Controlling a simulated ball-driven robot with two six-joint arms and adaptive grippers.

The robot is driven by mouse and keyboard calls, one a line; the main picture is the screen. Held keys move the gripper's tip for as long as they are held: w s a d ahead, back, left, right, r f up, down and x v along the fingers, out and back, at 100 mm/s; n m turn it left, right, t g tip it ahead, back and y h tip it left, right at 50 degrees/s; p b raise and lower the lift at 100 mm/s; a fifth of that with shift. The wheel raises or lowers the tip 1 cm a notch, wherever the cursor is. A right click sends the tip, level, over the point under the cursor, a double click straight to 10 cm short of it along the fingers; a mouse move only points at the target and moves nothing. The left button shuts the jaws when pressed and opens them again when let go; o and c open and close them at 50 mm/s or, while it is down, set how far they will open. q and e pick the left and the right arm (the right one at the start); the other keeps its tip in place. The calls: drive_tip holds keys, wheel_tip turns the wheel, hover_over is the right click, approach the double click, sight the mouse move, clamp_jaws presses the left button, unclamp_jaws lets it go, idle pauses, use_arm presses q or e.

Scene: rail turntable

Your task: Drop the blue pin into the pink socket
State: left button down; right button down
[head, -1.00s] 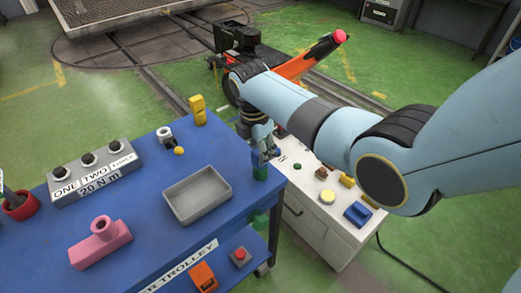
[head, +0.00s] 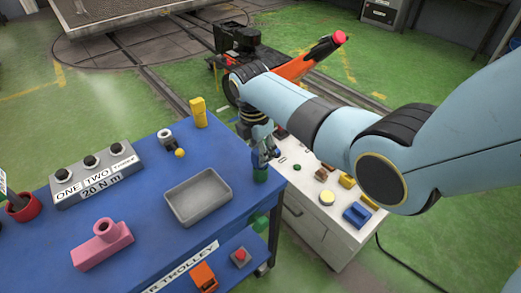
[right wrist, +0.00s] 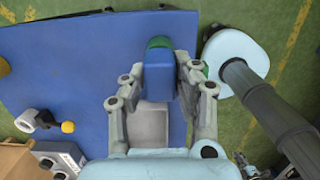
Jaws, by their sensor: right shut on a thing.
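My right gripper (head: 264,153) is at the right edge of the blue trolley top, pointing down. It is shut on the blue pin (right wrist: 158,75), which shows between the two fingers in the right wrist view. A green piece (right wrist: 158,42) shows at the pin's far end; in the head view it sits just below the blue. I cannot tell whether it touches the trolley top. The pink socket (head: 102,248), a block with a round raised collar, stands at the front left of the trolley, well apart from the gripper. My left gripper is not in view.
A grey tray (head: 198,197) lies between socket and gripper. A white cabinet (head: 310,215) with small parts adjoins on the right.

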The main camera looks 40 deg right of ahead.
drive_tip(key=shift+r, duration=0.25)
idle(0.3)
drive_tip(key=shift+r+p, duration=1.05)
drive_tip(key=shift+r, duration=2)
wheel_tip(320, 180, up, 5)
